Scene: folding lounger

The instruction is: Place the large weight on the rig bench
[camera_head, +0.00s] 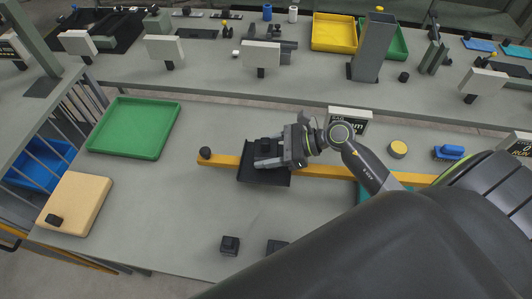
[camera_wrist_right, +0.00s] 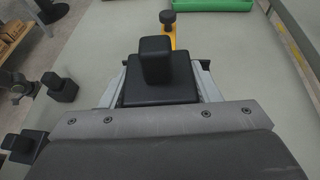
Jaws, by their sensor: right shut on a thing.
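My right gripper (camera_head: 268,153) is shut on a black block with a square knob on top, which looks like the large weight (camera_head: 265,145). In the right wrist view the weight (camera_wrist_right: 158,78) sits upright between the two fingers. In the head view it is over a black tray (camera_head: 280,178) on a yellow beam (camera_head: 325,172). I cannot tell whether the weight touches the tray. The grey rig bench (camera_head: 180,205) lies beneath. My left gripper is not in view.
Two smaller black weights stand near the front edge, one (camera_head: 230,245) left of the other (camera_head: 277,246). A green tray (camera_head: 134,128) and a tan board (camera_head: 78,203) lie at left. A black knob (camera_head: 205,153) marks the beam's left end. The bench between is clear.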

